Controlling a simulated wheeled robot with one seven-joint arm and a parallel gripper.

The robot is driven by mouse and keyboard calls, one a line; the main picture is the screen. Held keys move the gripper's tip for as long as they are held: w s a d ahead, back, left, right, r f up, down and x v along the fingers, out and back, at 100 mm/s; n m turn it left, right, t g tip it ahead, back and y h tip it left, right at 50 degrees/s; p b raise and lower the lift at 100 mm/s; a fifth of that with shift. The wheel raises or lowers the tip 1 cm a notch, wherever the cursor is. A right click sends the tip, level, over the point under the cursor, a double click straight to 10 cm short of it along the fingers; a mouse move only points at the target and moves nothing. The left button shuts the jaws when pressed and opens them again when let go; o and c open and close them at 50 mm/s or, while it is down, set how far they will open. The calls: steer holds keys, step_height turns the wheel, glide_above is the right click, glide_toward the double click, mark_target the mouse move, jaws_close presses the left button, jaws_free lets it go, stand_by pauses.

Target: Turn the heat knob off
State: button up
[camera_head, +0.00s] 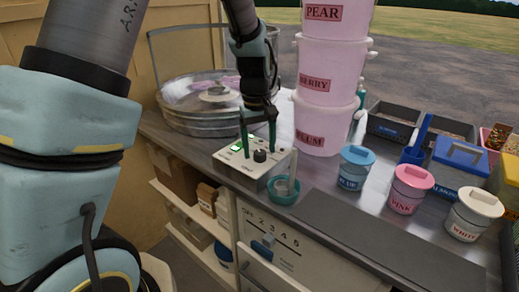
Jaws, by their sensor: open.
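A pale control box (243,170) stands near the front edge of the counter. A dark round heat knob (260,156) sits on its top face. A lit green switch or light (237,147) is to the left of the knob. My gripper (259,149) points down over the box, with its two green fingers spread apart on either side of the knob. I cannot tell whether a finger touches the knob. The knob's pointer and any markings are too small to read.
A round metal pan with a clear cover (190,123) stands behind on the left. Stacked pink tubs (322,87) stand behind to the right. A teal bowl (284,196) is close beside the box. Blue, pink and white lidded jars (355,170) stand along the right.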

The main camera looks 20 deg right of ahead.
mark_target(258, 153)
step_height(258, 153, up, 10)
steer(key=b, duration=0.1)
steer(key=shift+a, duration=0.25)
steer(key=s+a+f, duration=0.1)
steer(key=a+f, duration=0.1)
steer(key=a, duration=0.8)
steer(key=s+a+f+t, duration=0.1)
steer(key=a+f, duration=0.1)
steer(key=a, duration=0.7)
steer(key=s+a+f, duration=0.2)
steer(key=a+f, duration=0.1)
steer(key=a, duration=0.7)
steer(key=shift+a+t, duration=0.3)
steer(key=shift+a, duration=0.05)
